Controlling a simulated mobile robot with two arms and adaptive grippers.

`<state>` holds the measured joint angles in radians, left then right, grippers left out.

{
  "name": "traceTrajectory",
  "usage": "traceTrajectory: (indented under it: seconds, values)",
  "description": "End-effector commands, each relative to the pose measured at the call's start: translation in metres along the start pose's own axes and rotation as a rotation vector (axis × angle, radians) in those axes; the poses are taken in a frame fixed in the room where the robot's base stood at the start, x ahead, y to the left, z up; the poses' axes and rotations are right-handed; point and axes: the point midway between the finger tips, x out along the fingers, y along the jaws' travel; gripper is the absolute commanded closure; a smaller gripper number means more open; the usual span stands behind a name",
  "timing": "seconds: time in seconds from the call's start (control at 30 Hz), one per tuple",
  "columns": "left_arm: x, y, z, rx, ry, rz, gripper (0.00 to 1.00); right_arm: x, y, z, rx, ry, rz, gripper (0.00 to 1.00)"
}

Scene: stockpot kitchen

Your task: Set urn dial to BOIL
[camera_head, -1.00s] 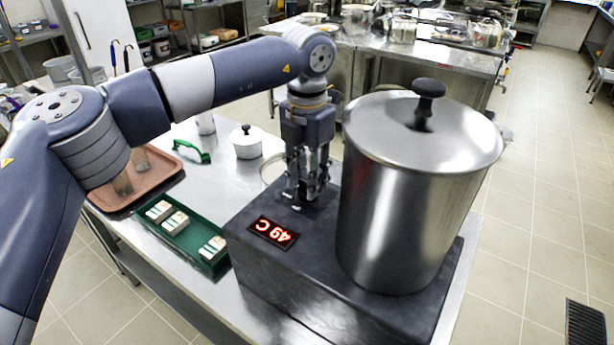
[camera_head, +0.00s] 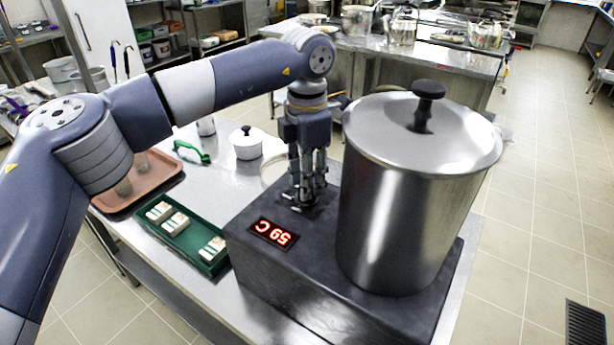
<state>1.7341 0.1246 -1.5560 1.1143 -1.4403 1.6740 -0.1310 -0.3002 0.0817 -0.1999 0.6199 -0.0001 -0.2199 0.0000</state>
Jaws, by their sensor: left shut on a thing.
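The urn is a tall steel pot (camera_head: 405,215) with a black-knobbed lid (camera_head: 425,130), standing on a dark base (camera_head: 290,285). A red display (camera_head: 272,233) on the base's top reads 59 C; its digits appear upside down to me. My left gripper (camera_head: 304,203) points straight down at the base top, left of the pot, and is shut on the urn dial. The fingers hide most of the dial, and I cannot read its setting or any BOIL mark. My right gripper is not in view.
A green tray (camera_head: 150,228) with several small boxes lies left of the base. Behind it are a brown tray (camera_head: 165,180) with glasses, a green-handled tool (camera_head: 190,152) and a white lidded pot (camera_head: 247,146). The steel table (camera_head: 215,180) has bare patches between them.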

Motion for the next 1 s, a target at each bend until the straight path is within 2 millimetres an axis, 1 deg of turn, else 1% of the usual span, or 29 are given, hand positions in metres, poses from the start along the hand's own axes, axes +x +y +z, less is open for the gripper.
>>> traceTrajectory:
  seconds: [0.17, 0.2, 0.27, 0.3, 0.57, 0.67, 0.77, 0.87, 1.0]
  values:
    - [-0.003, 0.001, 0.001, 0.0, -0.005, 0.004, 0.93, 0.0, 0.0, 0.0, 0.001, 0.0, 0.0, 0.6]
    - [-0.003, 0.001, 0.001, -0.001, -0.005, 0.004, 0.67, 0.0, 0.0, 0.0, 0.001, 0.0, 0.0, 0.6]
    - [-0.002, 0.001, 0.001, -0.001, -0.005, 0.004, 0.53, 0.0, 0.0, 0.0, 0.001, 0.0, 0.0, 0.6]
    - [-0.002, 0.001, 0.001, -0.001, -0.004, 0.003, 0.48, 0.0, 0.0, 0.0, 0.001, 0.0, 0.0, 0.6]
    - [-0.001, 0.0, 0.0, -0.001, -0.002, 0.001, 0.48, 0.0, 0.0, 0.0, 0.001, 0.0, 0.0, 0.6]
    - [-0.003, 0.0, 0.0, -0.001, -0.002, 0.001, 0.48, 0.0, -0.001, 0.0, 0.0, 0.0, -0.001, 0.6]
    - [-0.013, 0.0, 0.001, -0.001, -0.003, 0.002, 0.48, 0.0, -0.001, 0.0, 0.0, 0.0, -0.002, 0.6]
    - [-0.031, 0.0, 0.001, -0.001, -0.004, 0.003, 0.48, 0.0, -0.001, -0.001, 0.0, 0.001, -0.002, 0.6]
    - [-0.062, 0.001, 0.001, -0.002, -0.005, 0.003, 0.48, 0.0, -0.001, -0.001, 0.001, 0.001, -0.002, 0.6]
